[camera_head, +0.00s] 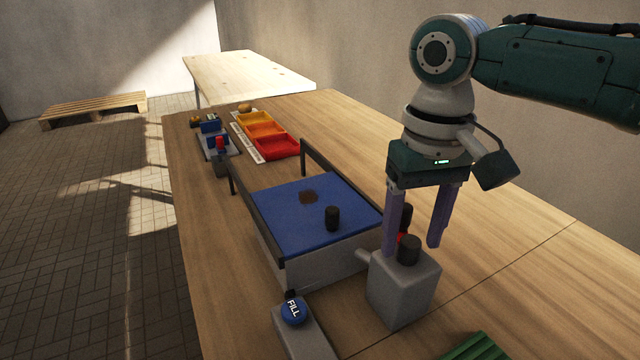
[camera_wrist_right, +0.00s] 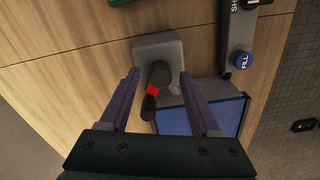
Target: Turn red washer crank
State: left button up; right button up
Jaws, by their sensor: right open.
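The red washer crank (camera_head: 401,238) sits on a grey block (camera_head: 398,292) beside the blue-topped washer box (camera_head: 315,250). It has a red arm between two black cylinders; the arm also shows in the right wrist view (camera_wrist_right: 153,90). My right gripper (camera_head: 411,248) is open and points down over the block. In the right wrist view its purple fingers (camera_wrist_right: 159,73) stand on either side of the crank, with gaps between them and it. In the head view the left finger partly hides the crank. My left gripper is not in view.
A blue FILL button (camera_head: 293,311) stands on a grey strip in front of the washer. Yellow, orange and red trays (camera_head: 277,146) lie farther back. A green object (camera_head: 480,348) is at the near edge. The table to the right of the block is clear.

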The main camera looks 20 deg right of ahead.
jog(key=shift+f, duration=0.35)
grip_shut()
dwell(0.3)
